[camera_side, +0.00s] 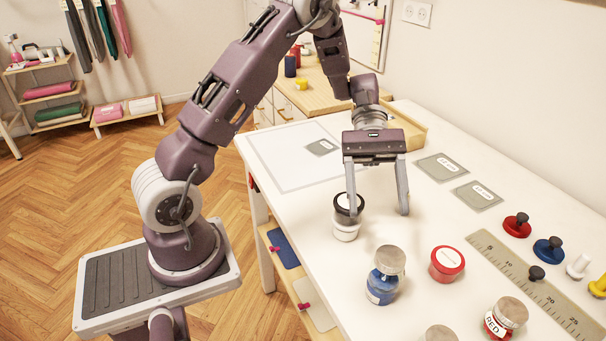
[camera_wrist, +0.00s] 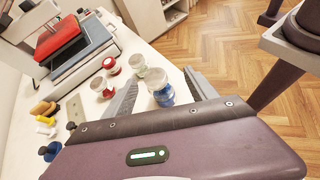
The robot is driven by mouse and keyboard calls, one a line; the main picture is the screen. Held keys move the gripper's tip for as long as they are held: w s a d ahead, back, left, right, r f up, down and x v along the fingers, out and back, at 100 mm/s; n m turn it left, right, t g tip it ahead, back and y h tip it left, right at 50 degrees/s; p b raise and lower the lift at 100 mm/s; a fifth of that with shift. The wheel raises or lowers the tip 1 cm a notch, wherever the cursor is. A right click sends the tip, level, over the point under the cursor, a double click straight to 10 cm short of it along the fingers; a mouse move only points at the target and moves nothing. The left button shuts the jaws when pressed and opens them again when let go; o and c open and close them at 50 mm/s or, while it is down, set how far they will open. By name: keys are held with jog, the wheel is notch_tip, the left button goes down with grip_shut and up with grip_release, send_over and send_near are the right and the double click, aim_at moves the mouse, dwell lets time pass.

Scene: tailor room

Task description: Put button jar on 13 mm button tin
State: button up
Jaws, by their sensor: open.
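My gripper (camera_side: 376,208) is open and empty, its fingers pointing down over the white table. A white pot with a black-rimmed top (camera_side: 345,230) stands by its left fingertip; I cannot tell whether they touch. A blue glass jar with a silver lid (camera_side: 382,290) stands upright nearer the camera; the wrist view shows it (camera_wrist: 162,95) beyond the open fingers. A flat red tin with a pale label (camera_side: 447,264) sits to its right. A red jar marked RED (camera_side: 496,328) stands further right. No 13 mm marking is readable, so which tin is meant is unclear.
Grey labelled mats (camera_side: 441,167) lie at the back. A ruler (camera_side: 540,287) and several coloured knobbed pieces (camera_side: 516,226) line the right side. Another silver lid (camera_side: 438,333) shows at the bottom edge. A red-topped machine (camera_wrist: 60,38) is in the wrist view. The table's left rear is mostly clear.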

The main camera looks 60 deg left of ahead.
jog(key=s+a+r+m+t+y, duration=0.1)
jog(key=s+r+m+t+y, duration=0.4)
jog(key=s, duration=0.3)
jog(key=s+a+r+m+t+y, duration=0.2)
jog(key=s+r+m+t+y, duration=0.3)
jog(key=s, duration=0.4)
jog(key=shift+a+r+m+t+y, duration=0.2)
jog(key=shift+m+t+y, duration=0.15)
jog(key=shift+m, duration=0.55)
